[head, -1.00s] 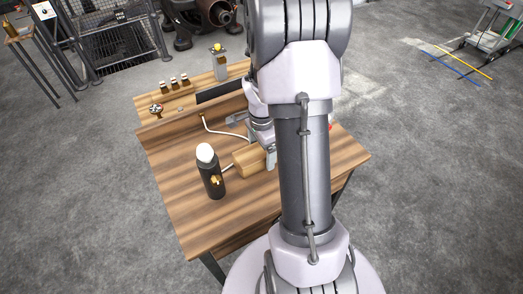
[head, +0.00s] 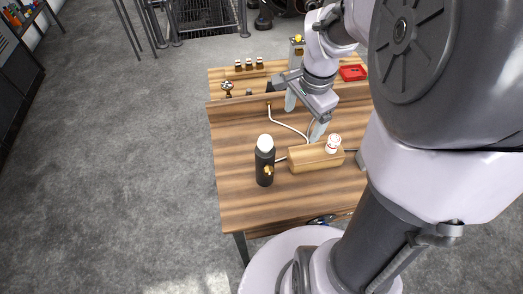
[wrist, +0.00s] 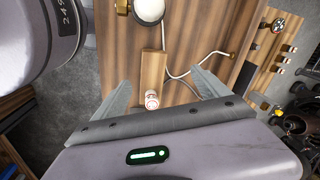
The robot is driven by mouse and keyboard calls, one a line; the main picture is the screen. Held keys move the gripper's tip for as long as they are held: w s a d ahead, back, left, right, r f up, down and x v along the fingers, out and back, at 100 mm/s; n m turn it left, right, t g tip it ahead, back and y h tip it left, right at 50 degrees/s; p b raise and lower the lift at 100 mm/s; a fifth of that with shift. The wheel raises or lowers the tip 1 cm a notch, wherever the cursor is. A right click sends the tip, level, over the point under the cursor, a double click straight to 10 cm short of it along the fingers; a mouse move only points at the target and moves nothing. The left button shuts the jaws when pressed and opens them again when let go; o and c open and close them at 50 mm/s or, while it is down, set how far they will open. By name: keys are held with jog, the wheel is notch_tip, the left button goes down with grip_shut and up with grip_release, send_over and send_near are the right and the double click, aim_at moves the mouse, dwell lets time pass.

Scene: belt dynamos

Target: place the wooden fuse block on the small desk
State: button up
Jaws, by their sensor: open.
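The wooden fuse block (head: 308,160) lies flat on the small desk (head: 240,205), with a white and red fuse (head: 333,144) standing on its right end. It also shows in the wrist view (wrist: 153,68), between and beyond the fingers, with the fuse near the palm side. My gripper (head: 304,116) is open and empty, above and just behind the block in the head view. Its two fingers are spread wide in the wrist view (wrist: 162,82). I cannot tell the exact gap between gripper and block.
A raised back shelf holds several small bottles (head: 249,64) and a red tray (head: 353,73). The desk front left is clear.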

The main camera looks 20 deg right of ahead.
jog(key=s+a+r+n+t+y, duration=0.1)
jog(key=s+a+r+n, duration=0.25)
jog(key=a, duration=0.35)
jog(key=s+a+r+n+t, duration=0.2)
jog(key=s+a+r+n, duration=0.15)
jog(key=a+n, duration=0.2)
jog(key=s+a+r+n+t+y, duration=0.1)
jog(key=s+a+r+n, duration=0.2)
jog(key=a, duration=0.4)
notch_tip(320, 180, down, 8)
jog(key=s+b, duration=0.1)
jog(key=b, duration=0.6)
jog(key=shift+s, duration=0.3)
